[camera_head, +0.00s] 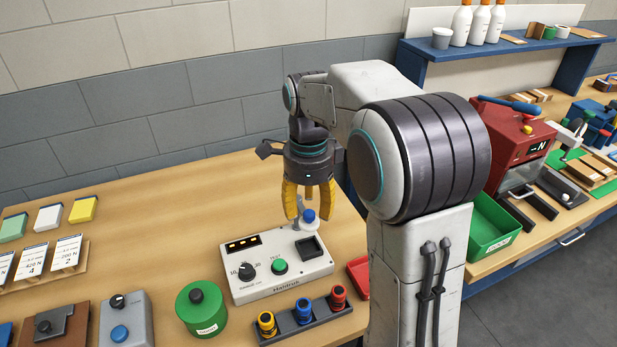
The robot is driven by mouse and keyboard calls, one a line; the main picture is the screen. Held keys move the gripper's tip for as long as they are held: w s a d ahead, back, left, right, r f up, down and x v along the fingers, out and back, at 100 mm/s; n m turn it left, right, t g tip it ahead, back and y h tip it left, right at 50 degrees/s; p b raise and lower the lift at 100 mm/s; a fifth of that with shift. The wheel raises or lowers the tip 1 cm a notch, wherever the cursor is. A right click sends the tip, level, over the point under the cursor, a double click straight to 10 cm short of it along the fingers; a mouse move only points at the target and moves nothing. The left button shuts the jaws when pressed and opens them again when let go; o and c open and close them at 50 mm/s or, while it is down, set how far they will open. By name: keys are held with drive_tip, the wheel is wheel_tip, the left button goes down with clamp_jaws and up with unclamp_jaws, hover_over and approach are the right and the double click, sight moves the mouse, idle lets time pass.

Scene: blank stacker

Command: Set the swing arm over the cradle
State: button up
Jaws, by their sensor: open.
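The cream control box (280,268) stands on the wooden bench below my gripper. A blue knob (309,215) sits on a pale, short arm-like piece at the box's back right; I take this for the swing arm. A dark square recess (312,247) in the box top, in front of the knob, looks like the cradle. The pale piece seems to lie behind the recess, not over it. My gripper (309,201) points down with its yellow fingers open, just above the knob. Whether the fingers surround the knob in depth is unclear. My arm hides the area to the right.
A green round canister (201,310) stands left of the box. A rack of yellow, blue and red cylinders (304,312) is in front. A red tray (359,276) is to the right, partly hidden. Clear bench lies behind and left of the box.

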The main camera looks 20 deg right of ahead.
sight(308, 213)
wheel_tip(308, 213, up, 10)
idle(0.5)
idle(0.5)
